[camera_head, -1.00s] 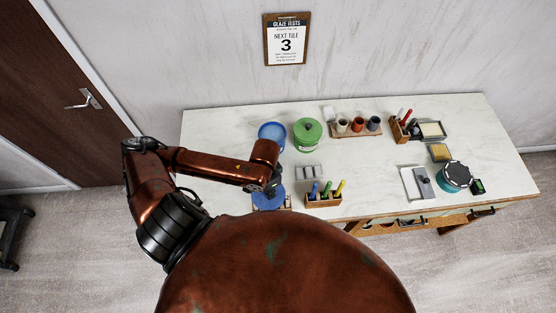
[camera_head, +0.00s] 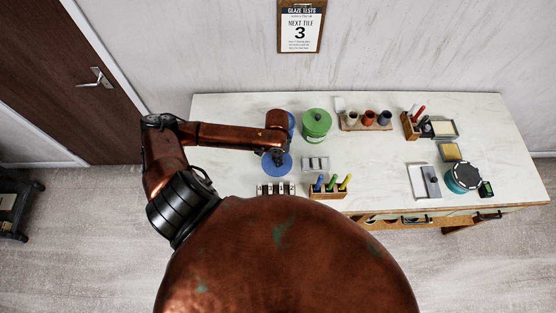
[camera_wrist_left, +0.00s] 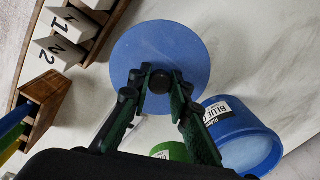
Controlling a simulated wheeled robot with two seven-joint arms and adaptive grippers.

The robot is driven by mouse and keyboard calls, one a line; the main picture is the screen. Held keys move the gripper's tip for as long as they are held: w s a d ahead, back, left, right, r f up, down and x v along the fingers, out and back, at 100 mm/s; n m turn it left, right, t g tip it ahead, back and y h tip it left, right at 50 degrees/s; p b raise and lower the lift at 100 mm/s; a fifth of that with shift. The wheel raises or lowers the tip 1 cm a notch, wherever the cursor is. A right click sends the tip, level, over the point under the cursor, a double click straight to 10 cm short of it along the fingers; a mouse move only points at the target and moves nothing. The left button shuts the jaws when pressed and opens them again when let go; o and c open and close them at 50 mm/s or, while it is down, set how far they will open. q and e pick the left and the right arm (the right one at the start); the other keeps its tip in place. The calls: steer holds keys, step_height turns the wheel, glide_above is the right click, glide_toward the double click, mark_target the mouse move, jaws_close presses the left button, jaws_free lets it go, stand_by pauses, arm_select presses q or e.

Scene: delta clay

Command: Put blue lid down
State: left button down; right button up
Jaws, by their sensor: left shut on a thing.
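The blue lid (camera_head: 277,165) is a flat round disc with a dark knob. My left gripper (camera_wrist_left: 159,84) is shut on the knob and holds the lid level, as the left wrist view (camera_wrist_left: 160,45) shows. In the head view the lid is over the left part of the table, and my left gripper (camera_head: 276,153) partly covers it. I cannot tell its exact height. The open blue jar (camera_wrist_left: 240,135), with a white label, is beside the lid in the left wrist view. In the head view my arm mostly hides the jar (camera_head: 291,122). My right gripper is not in view.
A green lidded jar (camera_head: 316,125) stands right of the blue jar. A numbered tile rack (camera_head: 276,189) and a wooden pen holder (camera_head: 328,194) line the front edge. Cups on a tray (camera_head: 366,126) stand behind. The middle of the white table (camera_head: 385,160) is clear.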

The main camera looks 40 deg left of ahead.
arm_select(q)
steer(key=shift+w+a+f, duration=0.2)
steer(key=shift+w+f, duration=0.2)
steer(key=shift+f, duration=0.1)
steer(key=shift+w+a+f, duration=0.15)
steer(key=shift+w+f, duration=0.2)
steer(key=shift+f, duration=0.15)
step_height(320, 180, down, 3)
steer(key=shift+w+a+f, duration=0.1)
steer(key=shift+f, duration=0.1)
steer(key=c, duration=1.8)
jaws_free()
steer(key=shift+f, duration=0.1)
step_height(320, 180, up, 12)
steer(key=shift+r, duration=0.2)
